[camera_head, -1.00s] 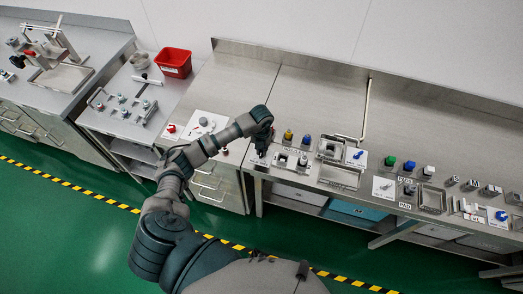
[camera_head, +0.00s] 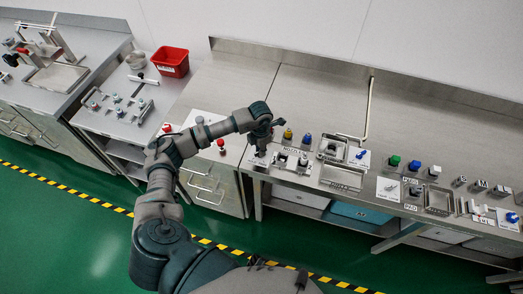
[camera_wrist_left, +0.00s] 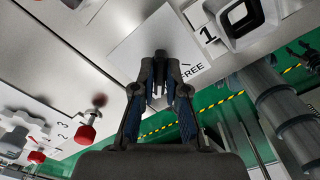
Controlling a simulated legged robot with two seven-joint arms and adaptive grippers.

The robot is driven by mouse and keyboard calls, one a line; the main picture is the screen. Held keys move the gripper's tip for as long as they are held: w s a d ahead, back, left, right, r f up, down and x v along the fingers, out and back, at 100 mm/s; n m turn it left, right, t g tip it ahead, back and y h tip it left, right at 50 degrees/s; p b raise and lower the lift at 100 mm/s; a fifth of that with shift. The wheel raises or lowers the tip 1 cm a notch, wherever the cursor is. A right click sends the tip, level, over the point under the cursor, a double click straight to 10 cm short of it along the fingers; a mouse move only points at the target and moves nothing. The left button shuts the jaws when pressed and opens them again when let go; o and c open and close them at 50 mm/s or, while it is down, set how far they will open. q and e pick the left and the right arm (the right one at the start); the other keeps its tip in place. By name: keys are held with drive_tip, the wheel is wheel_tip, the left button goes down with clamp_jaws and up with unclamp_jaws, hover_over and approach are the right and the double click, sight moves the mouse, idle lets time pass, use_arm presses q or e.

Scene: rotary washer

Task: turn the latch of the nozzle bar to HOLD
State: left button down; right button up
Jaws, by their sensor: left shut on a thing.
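My left gripper (camera_head: 262,150) is at the front edge of the steel counter, over the left end of the row of fittings. In the left wrist view its two fingers (camera_wrist_left: 159,82) come together on a small dark grey piece, which seems to be the latch (camera_wrist_left: 157,92); the fingers hide most of it. A white plate (camera_wrist_left: 130,45) lies behind the fingertips, with the word FREE (camera_wrist_left: 191,73) and a short mark at their right. The word HOLD is not readable in either view. The latch's angle cannot be told. My right gripper is not in view.
A block with a square opening (camera_wrist_left: 240,18), by the number 1, stands close right of the fingers. Red knobs (camera_wrist_left: 88,118) are at the left. Yellow and blue knobs (camera_head: 307,140) stand right of the gripper. The counter behind is clear (camera_head: 325,95).

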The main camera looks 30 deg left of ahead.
use_arm(q)
drive_tip(key=shift+s+a+f, duration=0.15)
drive_tip(key=shift+m, duration=0.3)
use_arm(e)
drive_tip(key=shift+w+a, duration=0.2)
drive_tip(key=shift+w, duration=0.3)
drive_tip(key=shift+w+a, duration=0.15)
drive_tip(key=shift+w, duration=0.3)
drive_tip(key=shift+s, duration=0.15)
use_arm(q)
drive_tip(key=c, duration=1.2)
unclamp_jaws()
drive_tip(key=shift+s+a+r, duration=0.1)
drive_tip(key=shift+r, duration=0.1)
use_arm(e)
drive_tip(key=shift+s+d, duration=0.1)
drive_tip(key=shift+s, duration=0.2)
